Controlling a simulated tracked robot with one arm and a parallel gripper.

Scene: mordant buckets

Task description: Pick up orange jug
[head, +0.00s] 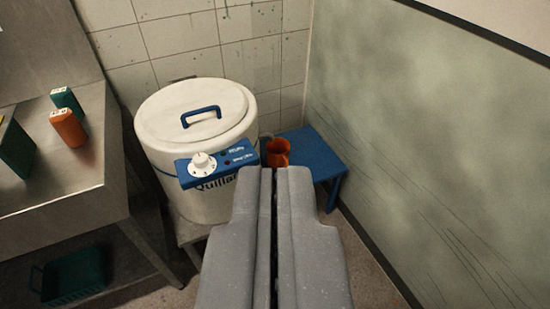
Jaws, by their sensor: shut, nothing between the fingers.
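An orange jug (278,151) stands on a small blue stool (318,154) in the back corner. Its upper part shows just beyond the tips of my gripper (272,170); its lower part is hidden behind the fingers. My gripper is shut and empty, its two grey fingers together and pointing toward the jug. I cannot tell how far the tips are from the jug.
A large white lidded boiler (196,118) with a blue control panel (218,162) stands left of the jug. A steel counter (95,170) at left holds an orange container (69,129) and green ones. A green basket (74,277) sits below. A pale wall (430,130) closes the right side.

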